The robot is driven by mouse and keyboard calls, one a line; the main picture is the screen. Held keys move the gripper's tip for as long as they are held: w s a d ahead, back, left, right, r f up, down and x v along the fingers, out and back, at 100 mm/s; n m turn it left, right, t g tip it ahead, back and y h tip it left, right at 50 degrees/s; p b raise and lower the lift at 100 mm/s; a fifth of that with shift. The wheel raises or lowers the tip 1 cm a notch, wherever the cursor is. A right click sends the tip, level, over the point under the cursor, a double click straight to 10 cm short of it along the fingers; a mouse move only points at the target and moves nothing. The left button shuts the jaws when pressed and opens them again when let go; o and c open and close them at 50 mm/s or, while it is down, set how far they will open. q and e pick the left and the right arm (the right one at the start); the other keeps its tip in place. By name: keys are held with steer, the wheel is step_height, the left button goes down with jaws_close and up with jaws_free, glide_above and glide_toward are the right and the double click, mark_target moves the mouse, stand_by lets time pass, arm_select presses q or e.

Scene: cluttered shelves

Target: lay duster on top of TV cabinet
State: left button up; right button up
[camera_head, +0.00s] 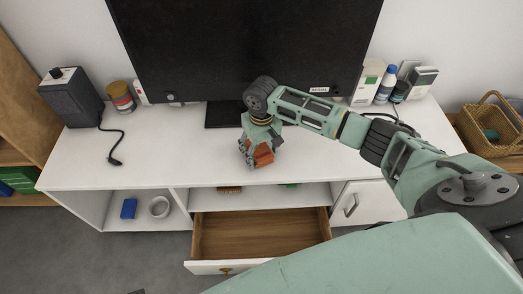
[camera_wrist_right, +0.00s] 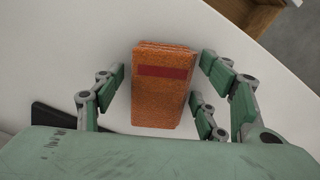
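The duster is an orange-brown block with a dark red stripe (camera_wrist_right: 163,110). It also shows in the head view, below my right gripper (camera_head: 263,155), on the white top of the TV cabinet (camera_head: 180,160) near its front edge. My right gripper (camera_wrist_right: 165,75) has its green fingers on both sides of the duster, with visible gaps between fingers and block. The fingers are apart and not pressing on it. My left gripper is not in view.
A TV (camera_head: 240,45) stands on the cabinet behind the gripper. A black box (camera_head: 70,97) with a cable and a striped jar (camera_head: 121,97) stand left. A bottle (camera_head: 386,84) and boxes stand right. An empty drawer (camera_head: 260,235) is open below. The cabinet top left of the gripper is clear.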

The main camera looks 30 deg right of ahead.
mark_target(261, 152)
steer(key=shift+r, duration=0.15)
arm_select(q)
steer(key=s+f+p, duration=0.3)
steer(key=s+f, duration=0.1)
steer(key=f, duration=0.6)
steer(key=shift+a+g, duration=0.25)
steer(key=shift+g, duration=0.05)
arm_select(e)
step_height(261, 152, up, 12)
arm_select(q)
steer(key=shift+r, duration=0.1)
